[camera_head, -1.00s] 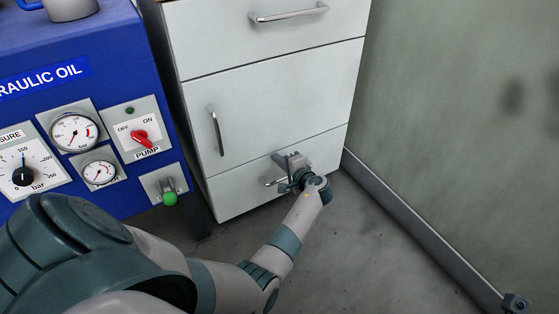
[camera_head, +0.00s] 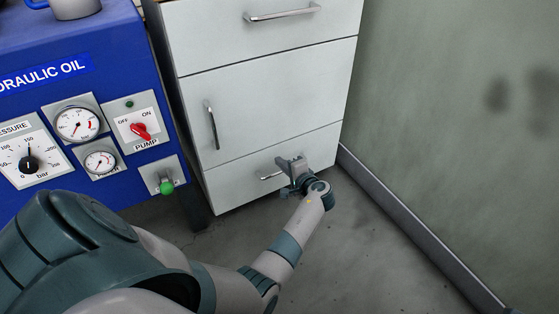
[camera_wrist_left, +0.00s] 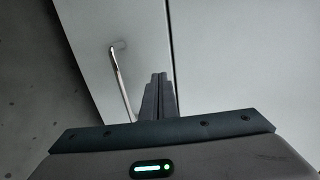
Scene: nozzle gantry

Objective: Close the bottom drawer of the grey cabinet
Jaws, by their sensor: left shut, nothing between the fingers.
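The grey cabinet (camera_head: 265,98) stands in the middle of the head view. Its bottom drawer (camera_head: 236,192) looks flush, or nearly flush, with the fronts above it. The drawer's bar handle (camera_head: 270,177) is partly hidden by my left gripper (camera_head: 291,164). In the left wrist view, the handle (camera_wrist_left: 122,78) is left of the fingers (camera_wrist_left: 158,97). My left gripper is shut and empty, in front of the drawer's right half. I cannot tell whether its fingertips touch the front. My right gripper is not in view.
A blue hydraulic unit (camera_head: 75,90) with gauges, a red pump switch (camera_head: 141,131) and a green-knobbed lever (camera_head: 167,187) stands left of the cabinet. A green-grey wall (camera_head: 440,130) bounds the right. Bare floor (camera_head: 365,245) lies in front.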

